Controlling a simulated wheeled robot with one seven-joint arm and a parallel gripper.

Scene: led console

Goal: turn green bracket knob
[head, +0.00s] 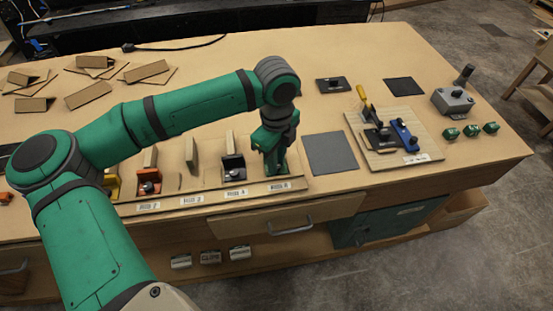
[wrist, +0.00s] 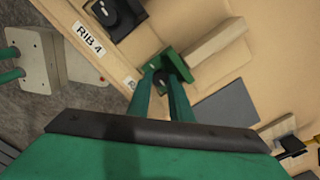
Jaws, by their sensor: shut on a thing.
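The green bracket (wrist: 180,66) is in the wrist view, set against a pale wooden rib block (wrist: 217,42) on the board. Its dark knob (wrist: 162,78) shows between my fingertips. My gripper (wrist: 160,82) is shut on the knob, one green finger on each side. In the head view my gripper (head: 272,167) points down at the right end of the row of ribs, and mostly hides the green bracket and knob. The knob's turn angle cannot be read.
A black bracket (head: 234,168) stands just left of my gripper, with red and yellow (head: 112,182) ones farther left. A grey mat (head: 330,153) lies to the right. Beyond it is a board with a blue-handled tool (head: 404,133). A grey control box (head: 453,101) stands at the far right.

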